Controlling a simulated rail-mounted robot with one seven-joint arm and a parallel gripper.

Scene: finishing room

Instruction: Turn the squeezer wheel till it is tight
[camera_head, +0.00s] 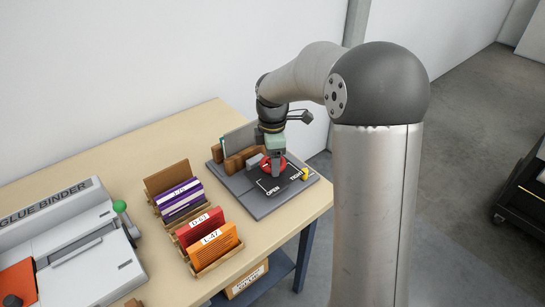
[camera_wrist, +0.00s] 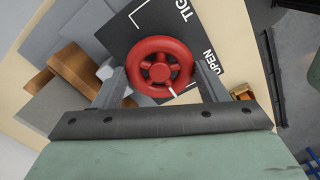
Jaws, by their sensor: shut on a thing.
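The squeezer wheel is a red spoked handwheel (camera_wrist: 160,66) on a dark plate (camera_wrist: 120,38) lettered OPEN and, partly cut off, TIGHT. In the wrist view a white mark on its lower rim points down and right, on the OPEN side and away from TIGHT. My gripper (camera_wrist: 161,72) is shut on the wheel, a finger on either side of the rim. In the head view my gripper (camera_head: 272,152) comes down from above and hides part of the wheel (camera_head: 272,165). The grey squeezer base (camera_head: 268,205) sits on the table, with brown blocks (camera_head: 243,158) behind the wheel.
Wooden racks with purple books (camera_head: 180,200) and red and orange books (camera_head: 212,240) stand left of the squeezer. A glue binder (camera_head: 80,240) is farther left. The table's right edge (camera_head: 318,212) is close to the base.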

